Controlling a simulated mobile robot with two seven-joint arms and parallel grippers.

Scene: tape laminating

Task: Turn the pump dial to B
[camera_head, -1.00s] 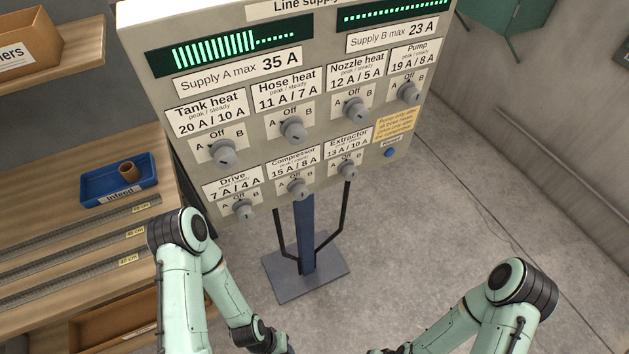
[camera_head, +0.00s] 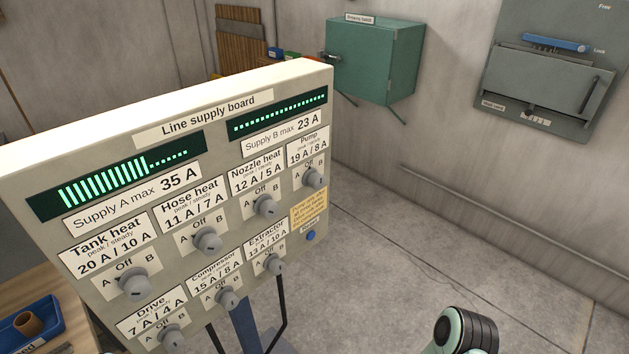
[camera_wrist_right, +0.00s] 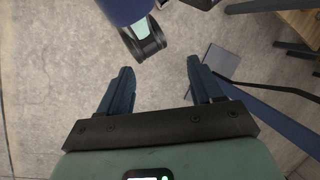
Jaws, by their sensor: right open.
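The pump dial (camera_head: 314,178) is a grey knob at the right end of the upper row on the line supply board (camera_head: 120,128). Its label (camera_head: 308,147) reads 19 A / 8 A, with A, Off and B marks around the knob. I cannot tell clearly which mark it points to. My right gripper (camera_wrist_right: 156,85) shows in the right wrist view, open and empty above the floor, apart from the board. In the head view only part of my right arm shows at the bottom, and my left gripper is out of view.
Other dials, such as the nozzle heat dial (camera_head: 265,206) and extractor dial (camera_head: 275,264), sit close by. A blue button (camera_head: 310,236) is below the pump dial. A green cabinet (camera_head: 375,62) and a grey wall panel (camera_head: 548,75) are behind. The floor right of the board is clear.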

